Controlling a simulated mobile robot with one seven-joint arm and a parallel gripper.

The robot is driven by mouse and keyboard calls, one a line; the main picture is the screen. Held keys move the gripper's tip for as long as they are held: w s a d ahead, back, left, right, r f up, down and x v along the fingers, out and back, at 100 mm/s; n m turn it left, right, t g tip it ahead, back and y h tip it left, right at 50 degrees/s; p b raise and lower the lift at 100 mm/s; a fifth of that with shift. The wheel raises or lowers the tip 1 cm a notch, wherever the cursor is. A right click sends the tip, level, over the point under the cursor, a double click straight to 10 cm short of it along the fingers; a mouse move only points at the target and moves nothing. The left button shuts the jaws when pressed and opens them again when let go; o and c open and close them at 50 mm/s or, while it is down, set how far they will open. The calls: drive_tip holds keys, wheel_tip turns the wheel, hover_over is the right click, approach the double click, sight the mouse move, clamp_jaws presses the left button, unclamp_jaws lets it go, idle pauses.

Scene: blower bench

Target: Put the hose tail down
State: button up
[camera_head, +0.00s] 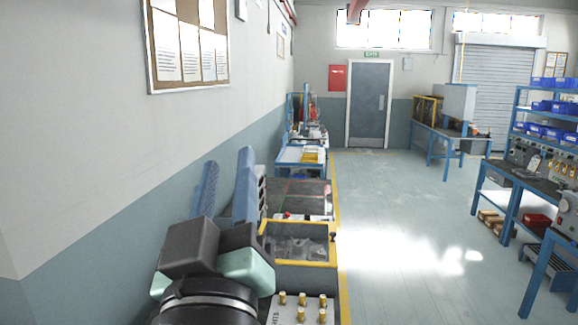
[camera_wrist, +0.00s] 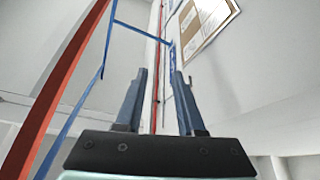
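My gripper (camera_head: 229,160) is raised in the lower left of the head view, with its two blue fingers pointing up and standing apart. In the wrist view my gripper (camera_wrist: 159,75) also shows a clear gap between the fingers, with nothing held in it. I cannot make out a hose tail for certain in either view. Several brass fittings (camera_head: 301,299) stand upright on a pale block at the bottom of the head view, to the right of my gripper and apart from it. Whether one of them is the hose tail I cannot tell.
A yellow-edged bin (camera_head: 299,244) with clear-looking pieces stands on the bench right of my gripper. A dark bench surface (camera_head: 300,189) lies behind it. The wall with a notice board (camera_head: 187,45) runs along the left. The floor (camera_head: 420,215) to the right is open.

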drive_tip(key=s+d+r+m+t+h, duration=0.1)
drive_tip(key=s+d+r+m+t, duration=0.1)
drive_tip(key=r, duration=0.4)
drive_tip(key=s+d+r+m+t+h, duration=0.1)
drive_tip(key=s+d+r+m+t, duration=0.1)
drive_tip(key=s+d+r+m, duration=0.2)
drive_tip(key=shift+s+d+r+t, duration=0.4)
drive_tip(key=shift+s+d+r, duration=0.4)
drive_tip(key=shift+s, duration=0.45)
wheel_tip(320, 180, down, 4)
drive_tip(key=b, duration=0.3)
drive_tip(key=shift+r+b, duration=0.2)
drive_tip(key=shift+b, duration=0.1)
